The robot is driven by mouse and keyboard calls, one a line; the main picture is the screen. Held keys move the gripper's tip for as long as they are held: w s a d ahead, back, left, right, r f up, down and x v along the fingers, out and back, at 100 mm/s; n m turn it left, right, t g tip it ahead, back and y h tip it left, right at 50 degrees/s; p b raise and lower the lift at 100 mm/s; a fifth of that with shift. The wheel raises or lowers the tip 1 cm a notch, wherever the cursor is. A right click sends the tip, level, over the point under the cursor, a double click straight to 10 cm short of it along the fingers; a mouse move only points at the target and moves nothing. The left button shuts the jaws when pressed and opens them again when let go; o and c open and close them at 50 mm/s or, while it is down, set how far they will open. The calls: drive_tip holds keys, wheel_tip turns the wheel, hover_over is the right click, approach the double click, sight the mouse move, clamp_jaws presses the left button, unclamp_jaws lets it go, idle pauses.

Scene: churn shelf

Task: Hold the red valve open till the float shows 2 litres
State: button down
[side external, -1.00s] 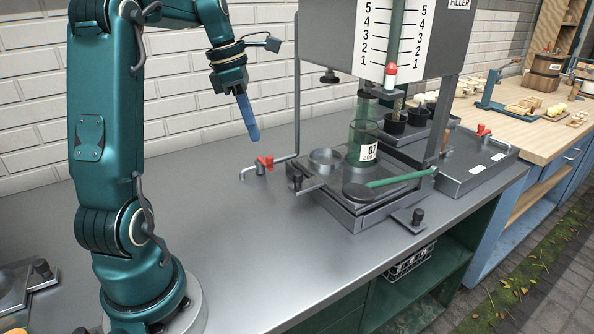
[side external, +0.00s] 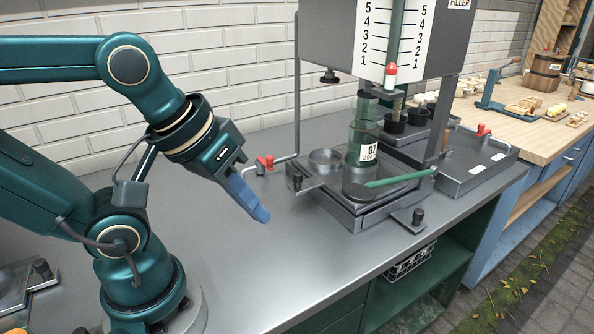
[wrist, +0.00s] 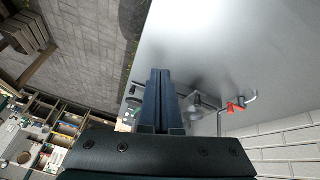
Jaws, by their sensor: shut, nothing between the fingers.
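The red valve (side external: 265,162) sits on a bent grey pipe, low over the steel bench; it also shows in the wrist view (wrist: 236,106). My gripper (side external: 258,212) has its blue fingers shut and empty, tilted down over the bench, nearer the camera than the valve and apart from it. In the wrist view its fingers (wrist: 161,74) lie together. The red and white float (side external: 390,72) sits in the tube at about the 1 mark or slightly below. A green glass bottle labelled G7 (side external: 362,132) stands under the filler (side external: 440,40).
A green-handled tool (side external: 400,179) lies across the filler's base plate (side external: 350,215), beside a round metal cup (side external: 325,160). A second red valve (side external: 483,130) is on the tray at right.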

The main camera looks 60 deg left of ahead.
drive_tip(key=shift+a+f+m, duration=0.15)
drive_tip(key=shift+f+m, duration=0.1)
drive_tip(key=shift+m, duration=0.65)
drive_tip(key=shift+a+f+m, duration=0.1)
drive_tip(key=shift+f+m, duration=0.15)
drive_tip(key=shift+m, duration=0.65)
